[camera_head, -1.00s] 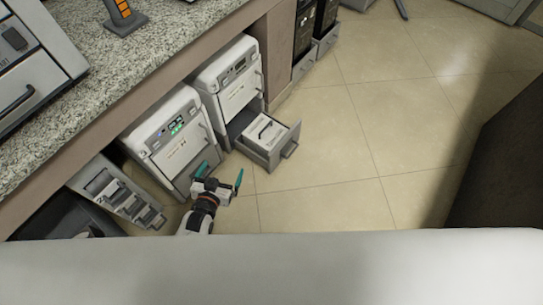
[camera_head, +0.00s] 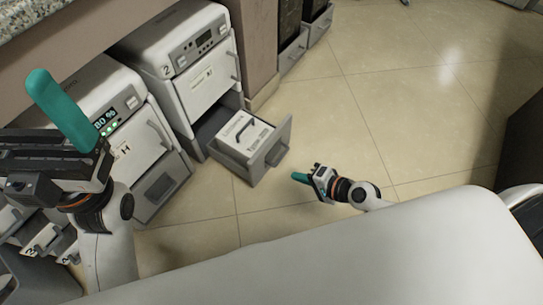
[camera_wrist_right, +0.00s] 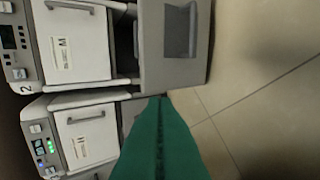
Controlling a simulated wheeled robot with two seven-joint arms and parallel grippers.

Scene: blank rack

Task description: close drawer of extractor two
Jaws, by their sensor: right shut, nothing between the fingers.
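Extractor two (camera_head: 190,62) is a white and grey box marked "2", under the counter. Its lower drawer (camera_head: 272,158) is pulled out over the floor, with a white, handled container (camera_head: 243,133) inside. The drawer front also shows in the right wrist view (camera_wrist_right: 153,62). My right gripper (camera_head: 300,178) is shut and empty, just to the right of the drawer front and apart from it in the head view. Its teal fingers lie together in the right wrist view (camera_wrist_right: 160,125). My left gripper (camera_head: 60,108) is at the left edge; only one teal finger shows clearly.
A second extractor (camera_head: 138,125) with a lit green display stands left of extractor two, its lower drawer (camera_head: 163,188) shut or nearly so. Dark units with drawers (camera_head: 293,50) stand at the back. The tiled floor (camera_head: 400,110) to the right is clear.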

